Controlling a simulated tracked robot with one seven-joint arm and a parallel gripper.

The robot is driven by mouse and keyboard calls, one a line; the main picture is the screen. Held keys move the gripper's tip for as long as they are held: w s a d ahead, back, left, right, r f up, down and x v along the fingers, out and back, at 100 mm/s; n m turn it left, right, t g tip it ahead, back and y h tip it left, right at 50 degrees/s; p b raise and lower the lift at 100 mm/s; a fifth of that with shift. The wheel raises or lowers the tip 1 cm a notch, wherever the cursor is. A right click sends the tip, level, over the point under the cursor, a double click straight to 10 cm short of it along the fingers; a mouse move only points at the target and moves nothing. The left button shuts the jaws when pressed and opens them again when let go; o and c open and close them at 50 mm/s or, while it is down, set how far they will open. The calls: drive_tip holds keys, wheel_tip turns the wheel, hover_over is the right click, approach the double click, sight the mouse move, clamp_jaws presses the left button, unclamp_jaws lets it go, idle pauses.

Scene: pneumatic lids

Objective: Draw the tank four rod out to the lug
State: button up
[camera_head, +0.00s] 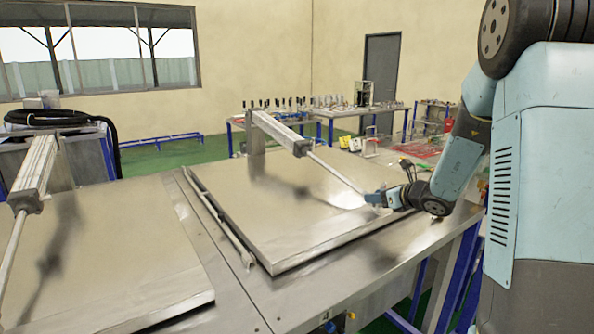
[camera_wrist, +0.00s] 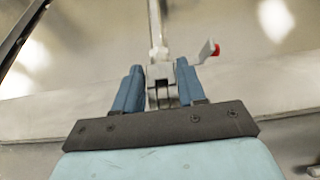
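The rod (camera_head: 335,172) runs from its cylinder (camera_head: 275,128) slantwise down over the right-hand lid (camera_head: 290,205). My gripper (camera_head: 372,199) is at the rod's lower end, near the lid's right edge. In the wrist view the rod (camera_wrist: 155,25) comes from the top and ends in a grey fork (camera_wrist: 160,76) between the two blue fingers of my gripper (camera_wrist: 160,82). The fingers flank the fork closely; whether they press on it I cannot tell. I cannot make out the lug; the fork and fingers may hide it.
A small red-tipped lever (camera_wrist: 210,50) stands just right of the right finger. A second lid (camera_head: 110,265) with its own cylinder (camera_head: 35,170) lies to the left. A bar (camera_head: 225,225) runs along the right lid's left edge. Workbenches (camera_head: 345,108) stand behind.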

drive_tip(key=o, duration=0.3)
drive_tip(key=shift+o, duration=0.2)
drive_tip(key=v, duration=0.6)
idle(0.5)
drive_tip(key=shift+d, duration=0.1)
drive_tip(key=v, duration=1.3)
drive_tip(key=s+a+r+n+g, duration=0.3)
drive_tip(key=s+a+n+g, duration=0.3)
drive_tip(key=s+a+n, duration=0.8)
drive_tip(key=s+d+r+n+h, duration=0.2)
drive_tip(key=s+n+h, duration=0.5)
drive_tip(key=n, duration=0.8)
drive_tip(key=shift+s+d+r, duration=0.25)
drive_tip(key=shift+s+d, duration=0.35)
drive_tip(key=shift+s, duration=0.65)
